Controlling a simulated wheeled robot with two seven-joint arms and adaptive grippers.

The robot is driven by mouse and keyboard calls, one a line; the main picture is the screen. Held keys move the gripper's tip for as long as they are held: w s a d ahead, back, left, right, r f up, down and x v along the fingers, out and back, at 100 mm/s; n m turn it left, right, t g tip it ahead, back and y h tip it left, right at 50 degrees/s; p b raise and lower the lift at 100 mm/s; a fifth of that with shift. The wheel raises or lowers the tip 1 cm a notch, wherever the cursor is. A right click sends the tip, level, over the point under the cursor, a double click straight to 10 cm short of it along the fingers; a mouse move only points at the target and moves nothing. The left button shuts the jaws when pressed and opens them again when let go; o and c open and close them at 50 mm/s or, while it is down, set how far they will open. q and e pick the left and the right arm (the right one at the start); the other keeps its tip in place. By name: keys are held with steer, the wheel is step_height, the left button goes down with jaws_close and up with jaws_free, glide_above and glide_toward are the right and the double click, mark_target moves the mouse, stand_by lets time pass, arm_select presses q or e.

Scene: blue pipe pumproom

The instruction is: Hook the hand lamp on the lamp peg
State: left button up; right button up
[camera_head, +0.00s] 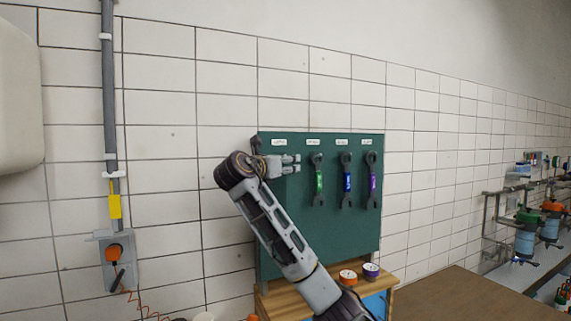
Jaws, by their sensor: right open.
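The green tool board (345,232) stands against the tiled wall. Four white labels run along its top, too small to read. My right gripper (297,164) is open just below the leftmost label (279,142), pointing right, with nothing seen between its fingers. Any lamp peg there is hidden behind the gripper and wrist. A small orange thing (252,317) shows at the bottom edge, mostly cut off. My left gripper is out of view.
Green, blue and purple-marked wrenches (319,182) hang right of my gripper. Two tape rolls (348,277) sit on the wooden ledge below. A brown tabletop (450,297) lies right.

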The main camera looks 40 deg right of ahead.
steer(key=shift+w+a, duration=0.1)
steer(key=shift+a, duration=0.05)
steer(key=v, duration=1.1)
steer(key=shift+s+a, duration=0.3)
steer(key=shift+a, duration=0.05)
steer(key=shift+d, duration=0.15)
stand_by(0.3)
